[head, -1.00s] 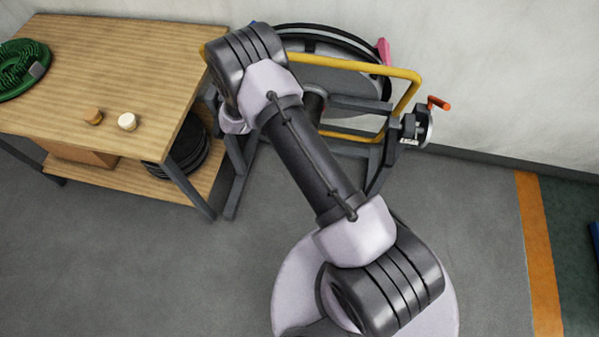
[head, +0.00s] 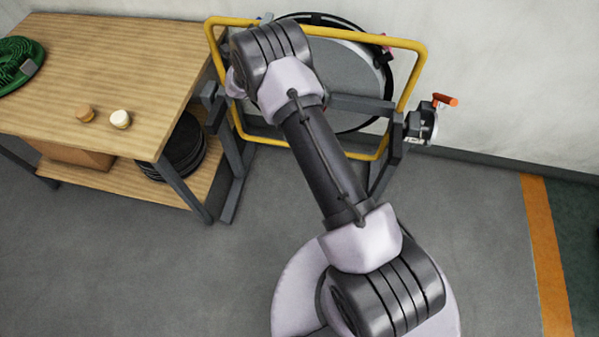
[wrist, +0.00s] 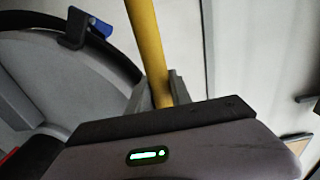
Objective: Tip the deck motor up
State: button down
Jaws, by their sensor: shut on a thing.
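The deck motor unit shows as a large round grey deck (head: 345,85) with a dark rim, set inside a yellow tube frame (head: 411,78). It is tilted up on a grey stand (head: 362,104), near the wall. My gripper is hidden behind my arm in the head view. In the wrist view, my gripper (wrist: 163,92) is shut on the yellow tube (wrist: 150,45). The dark curved rim of the deck (wrist: 62,78), with a blue clip (wrist: 82,28), lies left of the tube. The motor itself cannot be made out behind my arm.
A wooden workbench (head: 110,65) stands at left with a green coil (head: 18,62) and two small knobs on top. Black discs (head: 178,150) lie on its lower shelf. An orange-handled clamp (head: 425,122) sits right of the stand. The floor in front is clear.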

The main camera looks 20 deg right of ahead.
jog(key=shift+w+d, duration=0.35)
jog(key=shift+w, duration=0.15)
jog(key=shift+w+d+f+b, duration=0.2)
jog(key=shift+w+d+b, duration=0.15)
jog(key=shift+b, duration=0.5)
jog(key=c, duration=1)
grip_release()
jog(key=shift+w+r, duration=0.15)
jog(key=p+v, duration=0.1)
jog(key=v, duration=0.8)
